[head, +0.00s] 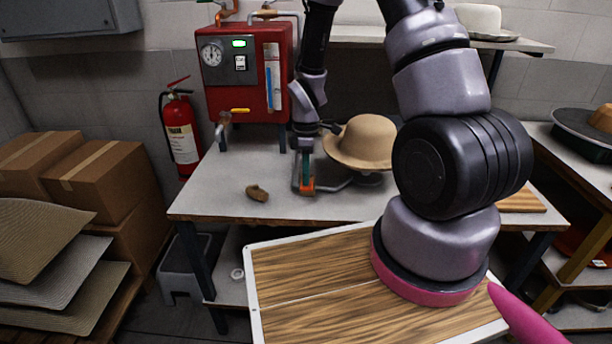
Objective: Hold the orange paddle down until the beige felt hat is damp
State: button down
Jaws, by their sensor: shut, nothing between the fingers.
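The beige felt hat (365,141) sits on a grey stand at the back of the work table, its crown up and its brim tilted. Its colour looks even; I cannot tell whether it is damp. The orange paddle (306,187) is low on the table to the left of the hat, at the left end of the stand's grey base. My gripper (304,177) points down right over the paddle, shut and holding nothing. Its tips look to be at the paddle, but I cannot tell whether they press it. My wrist hides part of the space behind the paddle.
A red steam unit (277,49) with a gauge and a lit green display stands behind on the table (212,193). A small brown lump (257,193) lies left of the paddle. A fire extinguisher (181,132) hangs at left. Cardboard boxes (107,177) are stacked far left.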

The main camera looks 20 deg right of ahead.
jog(key=shift+s+f, duration=0.1)
jog(key=shift+s+a+f, duration=0.1)
jog(key=shift+s+f, duration=0.15)
jog(key=shift+f, duration=0.3)
jog(key=shift+s+a+f, duration=0.1)
jog(key=shift+s+f, duration=0.15)
jog(key=shift+f, duration=0.25)
jog(key=shift+w+r, duration=0.1)
jog(key=shift+r, duration=0.05)
dwell(6.7)
